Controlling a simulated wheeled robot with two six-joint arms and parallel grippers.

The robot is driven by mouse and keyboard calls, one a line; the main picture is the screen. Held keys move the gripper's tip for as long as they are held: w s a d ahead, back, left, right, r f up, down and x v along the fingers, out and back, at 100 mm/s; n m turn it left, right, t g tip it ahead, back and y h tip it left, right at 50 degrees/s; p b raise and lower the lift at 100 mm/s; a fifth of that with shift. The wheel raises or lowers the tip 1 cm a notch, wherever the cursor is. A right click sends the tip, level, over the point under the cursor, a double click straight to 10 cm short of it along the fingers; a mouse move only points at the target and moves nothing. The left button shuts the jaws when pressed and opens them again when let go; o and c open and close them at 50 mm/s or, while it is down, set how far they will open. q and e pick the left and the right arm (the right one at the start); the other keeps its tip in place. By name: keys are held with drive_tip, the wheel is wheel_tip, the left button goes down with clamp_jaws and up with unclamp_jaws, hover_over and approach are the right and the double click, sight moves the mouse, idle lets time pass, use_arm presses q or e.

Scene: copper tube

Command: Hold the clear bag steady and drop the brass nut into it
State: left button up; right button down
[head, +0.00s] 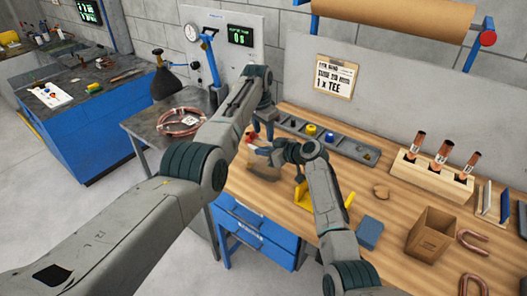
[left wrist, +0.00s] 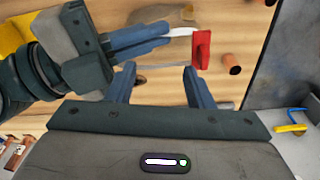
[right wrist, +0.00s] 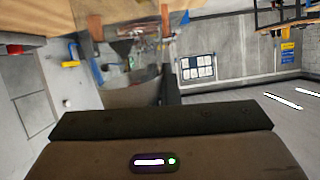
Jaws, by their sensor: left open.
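The clear bag (head: 262,168) hangs low at the left part of the bench, partly hidden by my arms. A see-through, glossy shape, apparently the bag, fills the middle of the right wrist view (right wrist: 128,72). My right gripper (head: 274,152) has its blue fingers close together at the bag's upper edge; they also show in the left wrist view (left wrist: 168,33). A red piece (left wrist: 202,50) sits just beyond those fingertips. My left gripper (left wrist: 157,75) is open with nothing between its fingers, beside the right gripper. I cannot make out the brass nut.
A grey parts tray (head: 345,146) with small coloured items runs along the back of the bench. A wooden block with copper tubes (head: 432,178), a cardboard box (head: 430,235) and a blue block (head: 369,232) stand to the right. A yellow part (head: 306,196) lies by my right arm.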

use_arm(q)
wheel_tip(320, 180, up, 12)
drive_tip(key=a, duration=0.1)
drive_tip(key=shift+s+f, duration=0.15)
drive_tip(key=shift+s, duration=0.3)
use_arm(e)
drive_tip(key=c, duration=1.6)
unclamp_jaws()
drive_tip(key=shift+d, duration=0.1)
